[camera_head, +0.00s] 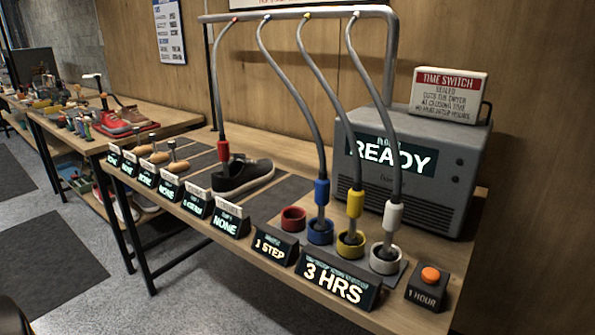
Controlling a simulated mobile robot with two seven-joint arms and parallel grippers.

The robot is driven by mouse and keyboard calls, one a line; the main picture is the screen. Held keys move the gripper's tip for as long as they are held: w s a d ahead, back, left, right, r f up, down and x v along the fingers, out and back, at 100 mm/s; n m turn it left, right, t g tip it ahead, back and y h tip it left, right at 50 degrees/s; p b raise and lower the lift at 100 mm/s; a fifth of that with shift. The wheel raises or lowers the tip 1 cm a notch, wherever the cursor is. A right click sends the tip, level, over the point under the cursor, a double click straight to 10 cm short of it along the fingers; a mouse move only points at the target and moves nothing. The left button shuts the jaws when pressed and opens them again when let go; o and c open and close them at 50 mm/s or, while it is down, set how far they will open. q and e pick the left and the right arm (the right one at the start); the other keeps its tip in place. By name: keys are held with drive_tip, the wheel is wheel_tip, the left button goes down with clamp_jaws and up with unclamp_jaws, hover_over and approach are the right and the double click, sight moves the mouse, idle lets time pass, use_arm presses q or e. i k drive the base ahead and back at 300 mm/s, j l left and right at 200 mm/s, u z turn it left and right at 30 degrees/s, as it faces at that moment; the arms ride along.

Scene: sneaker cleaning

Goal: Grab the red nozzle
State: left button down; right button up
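The red nozzle (223,151) is at the lower end of the leftmost grey hose. It hangs at the opening of a dark sneaker (243,177) on the table; I cannot tell how far it reaches inside. The red cup (293,219) in the holder row is empty. The blue nozzle (321,192), yellow nozzle (355,204) and white nozzle (392,214) stand in their cups to the right. Neither of my grippers shows in the head view.
A grey machine (416,165) reading READY stands behind the nozzles. An overhead pipe frame (300,14) carries the hoses. Signs (340,284) and an orange button box (428,287) line the front edge. Wooden shoe stands (177,158) are left. The floor in front is clear.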

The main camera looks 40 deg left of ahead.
sight(222, 143)
drive_tip(key=u, duration=1.55)
drive_tip(key=i+j+z, duration=0.1)
drive_tip(key=j, duration=0.25)
drive_tip(key=i+j+z, duration=0.1)
drive_tip(key=i+j, duration=0.4)
drive_tip(key=j, duration=0.3)
drive_tip(key=l+z, duration=0.05)
